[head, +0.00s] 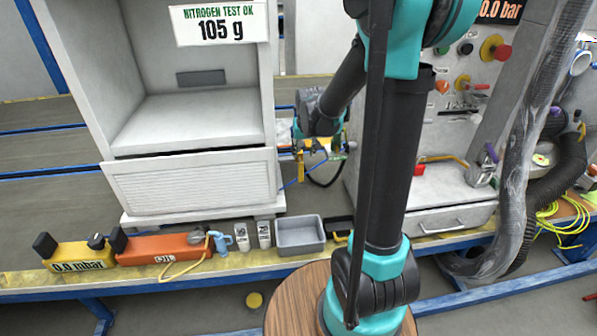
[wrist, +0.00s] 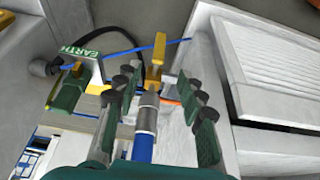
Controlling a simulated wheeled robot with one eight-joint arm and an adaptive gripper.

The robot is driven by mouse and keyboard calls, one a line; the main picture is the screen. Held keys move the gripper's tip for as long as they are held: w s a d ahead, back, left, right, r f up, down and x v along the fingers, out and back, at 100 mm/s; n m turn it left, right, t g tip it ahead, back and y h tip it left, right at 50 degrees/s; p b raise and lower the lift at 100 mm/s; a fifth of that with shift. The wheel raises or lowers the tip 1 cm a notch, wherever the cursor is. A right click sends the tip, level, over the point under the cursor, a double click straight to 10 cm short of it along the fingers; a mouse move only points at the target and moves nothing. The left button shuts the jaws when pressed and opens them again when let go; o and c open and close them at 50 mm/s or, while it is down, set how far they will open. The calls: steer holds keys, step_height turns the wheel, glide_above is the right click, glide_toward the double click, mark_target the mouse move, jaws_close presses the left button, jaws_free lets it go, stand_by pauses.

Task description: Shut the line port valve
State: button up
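In the wrist view, a yellow lever (wrist: 155,62) stands upright just past my fingertips, above a grey metal fitting (wrist: 148,100) with a blue sleeve below it. I take these as the line port valve; no label on it can be read. My gripper (wrist: 158,84) is open, its dark green fingers on either side of the fitting, with gaps showing on both sides. In the head view, my gripper (head: 320,143) is small and partly hidden by my arm, and a yellow part (head: 300,165) hangs just below it.
A green EARTH clamp (wrist: 92,65) with a black cable is close left of my fingers. A white louvred cabinet (head: 195,185) stands left, a grey panel unit (head: 450,130) right. The bench front holds a grey tray (head: 299,249), orange oil unit (head: 160,250) and yellow gauge (head: 78,257).

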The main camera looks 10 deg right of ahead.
mark_target(301, 171)
steer(key=x, duration=1.6)
steer(key=shift+w+f, duration=0.1)
steer(key=shift+f, duration=0.15)
jaws_close()
